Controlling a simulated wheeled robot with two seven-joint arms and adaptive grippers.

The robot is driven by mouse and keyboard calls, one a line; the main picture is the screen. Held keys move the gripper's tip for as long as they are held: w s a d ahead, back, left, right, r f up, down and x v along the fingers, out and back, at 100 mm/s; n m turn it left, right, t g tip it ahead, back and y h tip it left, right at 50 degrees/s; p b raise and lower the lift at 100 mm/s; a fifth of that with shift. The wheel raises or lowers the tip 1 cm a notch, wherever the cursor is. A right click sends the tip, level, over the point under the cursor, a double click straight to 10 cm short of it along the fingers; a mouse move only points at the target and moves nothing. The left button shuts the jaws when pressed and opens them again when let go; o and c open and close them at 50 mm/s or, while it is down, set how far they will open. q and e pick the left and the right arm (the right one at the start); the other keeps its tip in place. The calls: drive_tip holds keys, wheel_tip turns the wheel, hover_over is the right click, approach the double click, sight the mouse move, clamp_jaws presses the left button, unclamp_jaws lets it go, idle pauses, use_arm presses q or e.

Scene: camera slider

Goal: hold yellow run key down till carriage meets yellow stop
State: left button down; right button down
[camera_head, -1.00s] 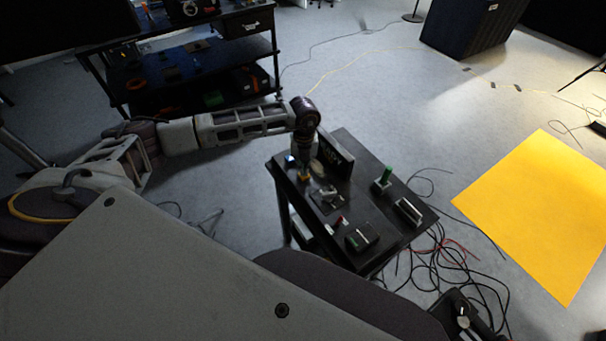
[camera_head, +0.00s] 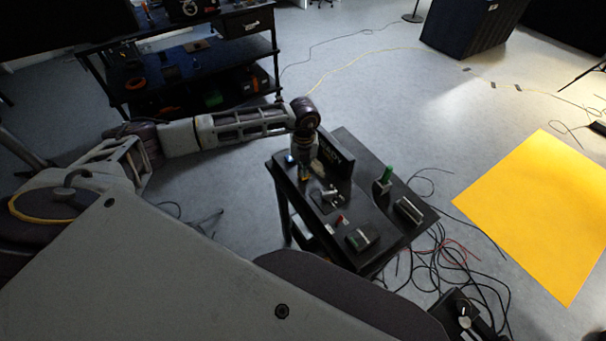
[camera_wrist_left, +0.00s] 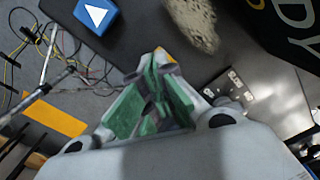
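My left gripper (camera_head: 303,176) points down over the left end of the black table. Its green-padded fingers (camera_wrist_left: 158,80) come together at the tips in the left wrist view and look shut with nothing between them. A small yellow piece, likely the run key (camera_head: 305,179), shows at the fingertips, and its edge shows past them in the left wrist view (camera_wrist_left: 162,54). The fingers cover most of it; I cannot tell whether it is pressed. A small metallic device (camera_head: 330,196), perhaps the carriage, sits beside it. I cannot make out the yellow stop. My right gripper is not in view.
A black box with white lettering (camera_head: 337,156) stands close behind the gripper. A blue block with a white triangle (camera_wrist_left: 95,14) and a rough stone-like piece (camera_wrist_left: 193,22) are near. A green post (camera_head: 386,174) and dark boxes (camera_head: 362,237) occupy the table's right. Cables lie on the floor.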

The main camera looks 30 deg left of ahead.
use_arm(q)
drive_tip(key=shift+f+b, duration=0.6)
drive_tip(key=shift+f, duration=0.3)
idle(1.3)
idle(1.1)
idle(1.1)
drive_tip(key=shift+r, duration=0.15)
idle(1.0)
drive_tip(key=shift+r+p, duration=0.7)
drive_tip(key=shift+r, duration=0.3)
drive_tip(key=shift+r+p, duration=1.05)
drive_tip(key=shift+r, duration=0.75)
drive_tip(key=shift+r+p, duration=0.35)
drive_tip(key=shift+r, duration=0.3)
